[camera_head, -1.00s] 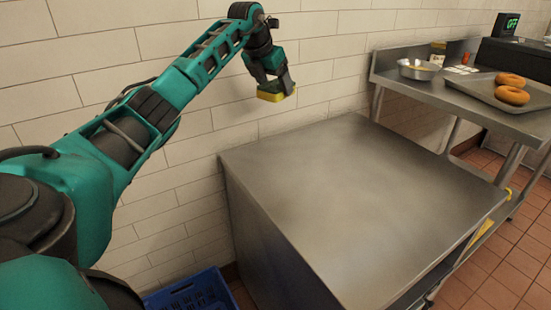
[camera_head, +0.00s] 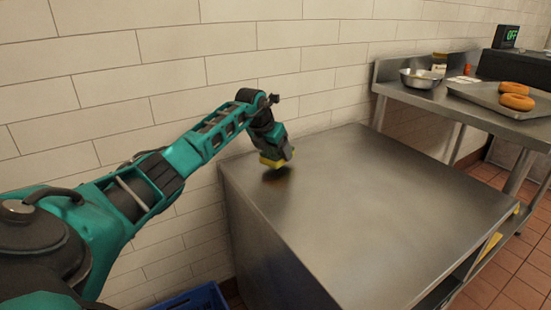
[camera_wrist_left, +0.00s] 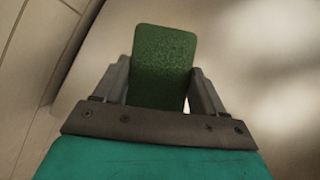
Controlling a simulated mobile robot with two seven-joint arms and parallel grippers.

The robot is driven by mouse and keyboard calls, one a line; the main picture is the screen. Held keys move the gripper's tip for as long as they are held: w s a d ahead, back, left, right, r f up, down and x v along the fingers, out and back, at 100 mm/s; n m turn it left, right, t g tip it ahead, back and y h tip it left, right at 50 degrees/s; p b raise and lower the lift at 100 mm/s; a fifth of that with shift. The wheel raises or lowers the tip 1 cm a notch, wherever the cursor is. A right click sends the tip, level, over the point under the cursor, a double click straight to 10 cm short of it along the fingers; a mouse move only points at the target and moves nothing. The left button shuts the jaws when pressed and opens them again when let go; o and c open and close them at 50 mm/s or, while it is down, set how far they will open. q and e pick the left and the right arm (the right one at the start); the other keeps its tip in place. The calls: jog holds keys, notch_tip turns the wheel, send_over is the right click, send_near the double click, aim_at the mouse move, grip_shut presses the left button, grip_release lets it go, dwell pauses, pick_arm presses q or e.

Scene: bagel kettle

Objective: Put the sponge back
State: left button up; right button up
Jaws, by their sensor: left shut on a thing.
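My left gripper (camera_head: 276,158) is shut on the sponge (camera_head: 272,162), which looks yellow in the head view. The gripper holds it low over the back left part of the steel counter (camera_head: 370,200). A dark reflection or shadow lies just under it; I cannot tell if it touches the top. In the left wrist view the sponge (camera_wrist_left: 163,68) shows its green face, upright between the two grey fingers. My right gripper is not in view.
A higher steel table (camera_head: 455,105) at the right holds a metal bowl (camera_head: 421,78) and a tray (camera_head: 482,96) with bagels (camera_head: 517,102). A blue crate (camera_head: 195,298) stands on the floor at the counter's left. The tiled wall runs behind. The counter top is otherwise bare.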

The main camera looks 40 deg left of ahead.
pick_arm(q)
notch_tip(320, 180, down, 2)
jog(key=shift+f, duration=0.1)
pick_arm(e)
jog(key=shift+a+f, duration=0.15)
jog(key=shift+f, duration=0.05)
pick_arm(q)
jog(key=o, duration=1)
jog(key=shift+s+r, duration=0.1)
jog(key=shift+r, duration=0.25)
jog(key=p+v, duration=0.2)
jog(key=v, duration=0.9)
jog(key=shift+s+d+r+p, duration=0.1)
jog(key=shift+r+p, duration=0.1)
jog(key=shift+p, duration=0.1)
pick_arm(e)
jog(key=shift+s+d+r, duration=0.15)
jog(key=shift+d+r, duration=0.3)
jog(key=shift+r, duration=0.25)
